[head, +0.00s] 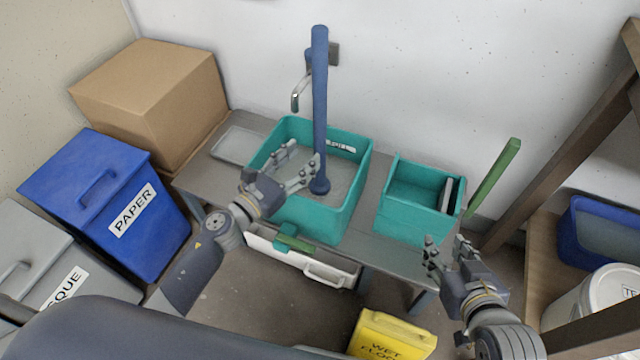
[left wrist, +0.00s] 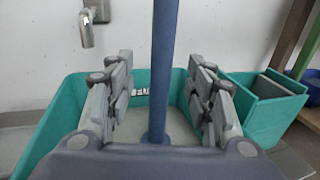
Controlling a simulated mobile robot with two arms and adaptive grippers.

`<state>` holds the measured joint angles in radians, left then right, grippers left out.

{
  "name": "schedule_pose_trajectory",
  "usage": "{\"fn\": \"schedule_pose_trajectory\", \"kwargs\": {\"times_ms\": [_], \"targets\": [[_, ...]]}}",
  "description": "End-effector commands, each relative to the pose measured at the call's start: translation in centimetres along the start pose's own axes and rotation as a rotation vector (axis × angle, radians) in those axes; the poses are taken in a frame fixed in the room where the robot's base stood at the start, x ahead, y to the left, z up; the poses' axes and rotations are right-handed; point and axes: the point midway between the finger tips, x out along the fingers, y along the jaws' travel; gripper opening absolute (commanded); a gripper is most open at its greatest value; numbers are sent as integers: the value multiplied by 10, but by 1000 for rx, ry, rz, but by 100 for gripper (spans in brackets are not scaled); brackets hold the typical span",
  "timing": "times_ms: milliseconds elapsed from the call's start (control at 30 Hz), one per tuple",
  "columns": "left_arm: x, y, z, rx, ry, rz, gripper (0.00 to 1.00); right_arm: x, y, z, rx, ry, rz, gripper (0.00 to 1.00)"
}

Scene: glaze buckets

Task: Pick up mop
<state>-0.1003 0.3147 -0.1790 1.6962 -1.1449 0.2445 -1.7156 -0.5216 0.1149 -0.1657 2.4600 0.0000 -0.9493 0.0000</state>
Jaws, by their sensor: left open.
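A blue pole (head: 320,105), which I take to be the mop, stands upright in the larger teal bucket (head: 343,222). Its lower end flares, and no mop head is clearly visible. My left gripper (head: 304,163) is open over the bucket, level with the lower part of the pole. In the left wrist view, the pole (left wrist: 161,70) runs between the two spread fingers with space on both sides. I see no contact. My right gripper (head: 446,246) has its fingers apart and is empty, in front of the smaller teal bucket (head: 410,222).
The buckets stand on a grey bench (head: 372,212) against the wall. A tap (head: 297,98) is behind the pole. A green handle (head: 495,178) leans at the right. A cardboard box (head: 150,95), blue paper bin (head: 95,190) and yellow wet-floor sign (head: 392,335) stand around.

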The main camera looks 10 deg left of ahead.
Motion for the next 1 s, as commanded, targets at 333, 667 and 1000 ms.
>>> {"fn": "schedule_pose_trajectory", "kwargs": {"times_ms": [333, 667, 1000], "targets": [[29, -1, 0, -2, -2, 1, 49, 0, 0, 2, 0, -9, 1, 40], [70, -3, -1, -4, 0, 1, 49, 1, 0, -4, 0, 23, 1, 40], [73, -3, -1, -4, 0, 1, 42, 1, -1, -6, 0, 33, -2, 40]]}}
